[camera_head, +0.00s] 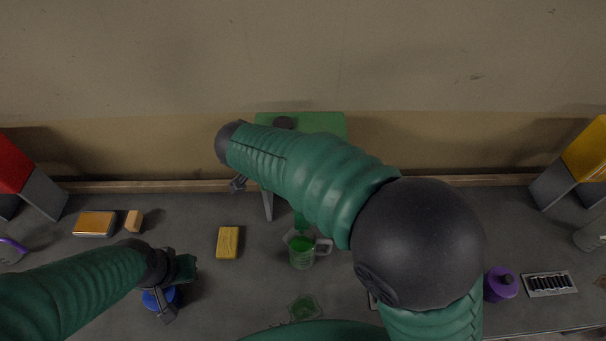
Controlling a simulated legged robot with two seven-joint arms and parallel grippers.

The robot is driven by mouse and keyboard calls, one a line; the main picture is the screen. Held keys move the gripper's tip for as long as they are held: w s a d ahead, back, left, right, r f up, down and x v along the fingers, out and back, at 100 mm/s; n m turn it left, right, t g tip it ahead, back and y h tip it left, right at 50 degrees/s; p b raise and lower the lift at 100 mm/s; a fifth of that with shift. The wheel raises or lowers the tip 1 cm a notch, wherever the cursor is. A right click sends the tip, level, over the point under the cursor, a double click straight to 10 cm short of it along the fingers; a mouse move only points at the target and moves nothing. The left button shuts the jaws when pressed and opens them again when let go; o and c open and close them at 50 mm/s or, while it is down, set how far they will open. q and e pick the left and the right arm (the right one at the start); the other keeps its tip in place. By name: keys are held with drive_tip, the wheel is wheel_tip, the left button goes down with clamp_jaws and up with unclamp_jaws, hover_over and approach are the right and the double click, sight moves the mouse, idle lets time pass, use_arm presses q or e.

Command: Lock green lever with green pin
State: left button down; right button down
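My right arm crosses in front and hides much of the fixture. No green pin is clearly recognisable.
A clear mug with green contents (302,252), a yellow block (228,242), a golden box (94,224) and a small orange block (134,221) sit on the grey bench. A purple container (501,284) and a slotted tray (549,284) are at right. Red (12,165) and yellow (588,152) fixtures flank.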

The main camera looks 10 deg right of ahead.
drive_tip(key=shift+f+b, duration=0.35)
drive_tip(key=shift+f, duration=0.1)
drive_tip(key=c, duration=1.2)
unclamp_jaws()
drive_tip(key=shift+r, duration=0.1)
